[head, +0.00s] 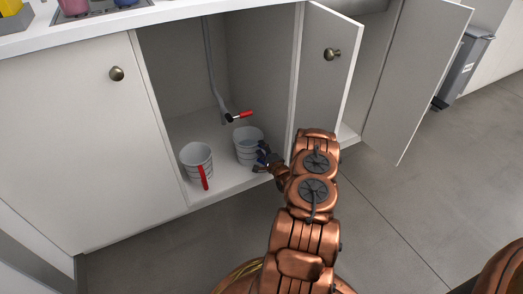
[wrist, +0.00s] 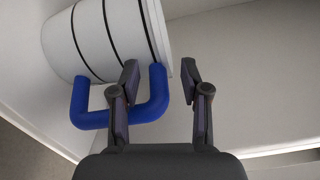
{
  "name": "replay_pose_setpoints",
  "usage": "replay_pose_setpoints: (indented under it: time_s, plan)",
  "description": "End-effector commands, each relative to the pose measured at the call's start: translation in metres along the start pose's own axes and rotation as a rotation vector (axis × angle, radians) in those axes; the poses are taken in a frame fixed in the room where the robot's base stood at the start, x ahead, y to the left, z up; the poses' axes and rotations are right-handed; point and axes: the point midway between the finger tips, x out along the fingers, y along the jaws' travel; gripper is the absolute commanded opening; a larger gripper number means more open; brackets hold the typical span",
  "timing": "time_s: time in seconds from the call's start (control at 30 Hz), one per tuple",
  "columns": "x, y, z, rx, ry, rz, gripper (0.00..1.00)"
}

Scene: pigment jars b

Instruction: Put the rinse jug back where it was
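Two white jugs with dark bands stand upright on the cabinet floor; the frames do not show which is the rinse jug. The jug with the red handle (head: 196,157) is on the left. The jug with the blue handle (head: 247,142) is to its right, beside my gripper (head: 268,157). In the wrist view the blue-handled jug (wrist: 112,38) is at upper left. My gripper (wrist: 159,72) is open, its fingers apart. One upright of the blue handle (wrist: 158,92) lies between the fingers, closer to the left one, with a gap to the right finger. Contact cannot be told.
The cabinet has a pipe with a red-handled valve (head: 240,114) behind the jugs. An open door (head: 326,65) stands right of the opening, close to my arm; another open door (head: 418,75) is farther right. The cabinet floor (head: 221,177) is bare at the front.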

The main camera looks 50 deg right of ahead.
Motion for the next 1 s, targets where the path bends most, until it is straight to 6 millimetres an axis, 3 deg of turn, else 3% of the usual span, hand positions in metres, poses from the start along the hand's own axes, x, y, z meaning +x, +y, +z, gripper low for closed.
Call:
replay_pose_setpoints:
  time_s: [0.37, 0.8, 1.0]
  plan:
    - [-0.01, -0.001, -0.001, 0.001, 0.002, 0.002, 0.46]
    - [-0.09, -0.002, -0.002, 0.003, 0.006, 0.001, 0.46]
    - [-0.112, -0.001, -0.001, 0.001, 0.003, -0.001, 0.46]
